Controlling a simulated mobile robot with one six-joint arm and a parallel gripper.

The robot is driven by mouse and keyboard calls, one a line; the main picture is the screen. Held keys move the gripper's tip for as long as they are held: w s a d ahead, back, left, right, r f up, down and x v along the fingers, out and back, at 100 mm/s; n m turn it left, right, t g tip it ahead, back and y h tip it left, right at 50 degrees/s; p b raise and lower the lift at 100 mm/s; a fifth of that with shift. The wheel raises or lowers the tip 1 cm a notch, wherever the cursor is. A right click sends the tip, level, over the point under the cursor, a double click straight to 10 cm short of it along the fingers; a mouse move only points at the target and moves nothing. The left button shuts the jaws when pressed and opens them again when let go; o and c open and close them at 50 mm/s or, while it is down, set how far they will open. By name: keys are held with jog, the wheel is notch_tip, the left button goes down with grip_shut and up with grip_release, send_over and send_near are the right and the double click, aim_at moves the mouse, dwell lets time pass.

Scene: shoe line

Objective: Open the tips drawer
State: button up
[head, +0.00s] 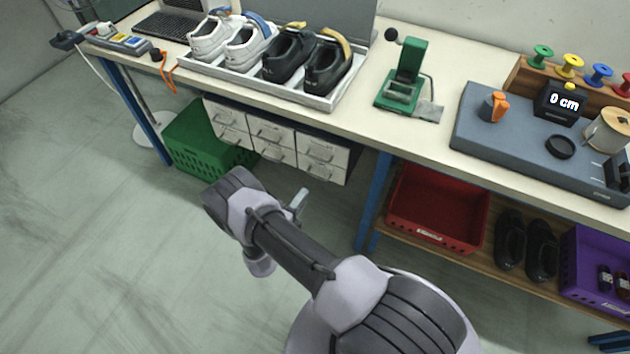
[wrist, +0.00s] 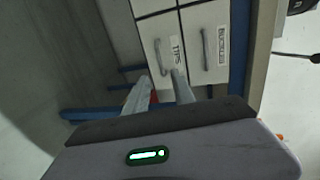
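The tips drawer (wrist: 173,22) is white with a grey bar handle (wrist: 159,57) and a label reading TIPS beside it. It is shut in the wrist view. My gripper (wrist: 161,77) is open, its two fingers apart and pointing at this drawer. The near end of the handle shows between the fingertips in the picture; I cannot tell whether they reach around it. In the head view the white drawer unit (head: 272,139) hangs under the bench, and a finger of my gripper (head: 298,201) shows just in front of and below it. The drawer labels are unreadable there.
Another labelled drawer (wrist: 205,42) sits right beside the tips drawer. A green crate (head: 203,140) stands left of the unit, and a blue bench leg (head: 373,200) and a red crate (head: 437,208) are to its right. The floor in front is clear.

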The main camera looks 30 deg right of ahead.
jog(key=b+x, duration=0.3)
jog(key=x, duration=0.8)
grip_shut()
dwell(0.9)
